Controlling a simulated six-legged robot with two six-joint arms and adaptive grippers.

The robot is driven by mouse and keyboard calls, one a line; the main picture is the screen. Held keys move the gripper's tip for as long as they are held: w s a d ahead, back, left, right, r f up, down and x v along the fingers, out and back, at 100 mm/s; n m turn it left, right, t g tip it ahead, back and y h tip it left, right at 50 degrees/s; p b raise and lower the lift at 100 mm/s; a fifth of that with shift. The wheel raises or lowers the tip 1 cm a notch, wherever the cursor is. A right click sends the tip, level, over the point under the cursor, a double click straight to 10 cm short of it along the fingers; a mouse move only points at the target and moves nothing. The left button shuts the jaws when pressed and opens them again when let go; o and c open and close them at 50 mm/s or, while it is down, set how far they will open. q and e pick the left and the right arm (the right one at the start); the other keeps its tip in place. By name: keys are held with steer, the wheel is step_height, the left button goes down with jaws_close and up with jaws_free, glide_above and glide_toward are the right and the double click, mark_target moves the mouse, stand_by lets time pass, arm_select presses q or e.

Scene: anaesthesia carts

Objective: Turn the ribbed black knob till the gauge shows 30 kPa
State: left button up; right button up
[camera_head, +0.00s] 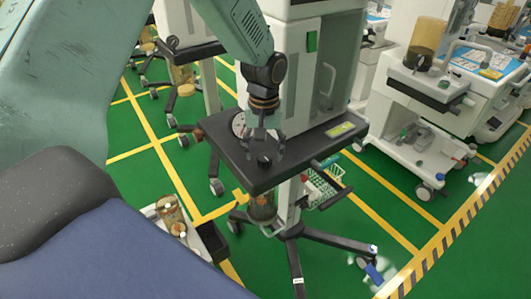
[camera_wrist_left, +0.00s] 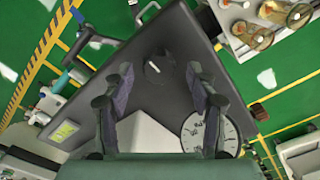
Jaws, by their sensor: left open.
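The ribbed black knob (camera_wrist_left: 157,67) stands on a dark cart top (camera_wrist_left: 160,30), and in the left wrist view its white pointer mark shows. My left gripper (camera_head: 264,153) is open above the knob, with one finger on each side of it. In the left wrist view the gap between the fingertips (camera_wrist_left: 159,72) frames the knob, and the fingers look apart from it. The round white gauge (camera_wrist_left: 200,130) is partly covered by a finger in the left wrist view. It also shows in the head view (camera_head: 238,123). Its reading is too small to tell.
A grey cabinet (camera_head: 303,85) rises behind the cart top. A green-labelled panel (camera_head: 340,130) is at its right edge. Below are a green basket (camera_head: 322,188) and wheeled legs. Other white carts (camera_head: 420,110) stand at the right, with green floor between.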

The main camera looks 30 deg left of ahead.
arm_select(q)
steer(key=shift+a+f, duration=0.15)
steer(key=shift+f, duration=0.35)
steer(key=shift+d+r, duration=0.1)
steer(key=shift+d, duration=0.3)
steer(key=shift+a, duration=0.3)
steer(key=c, duration=0.5)
steer(key=shift+d, duration=0.15)
steer(key=c, duration=0.4)
steer(key=shift+c, duration=1.3)
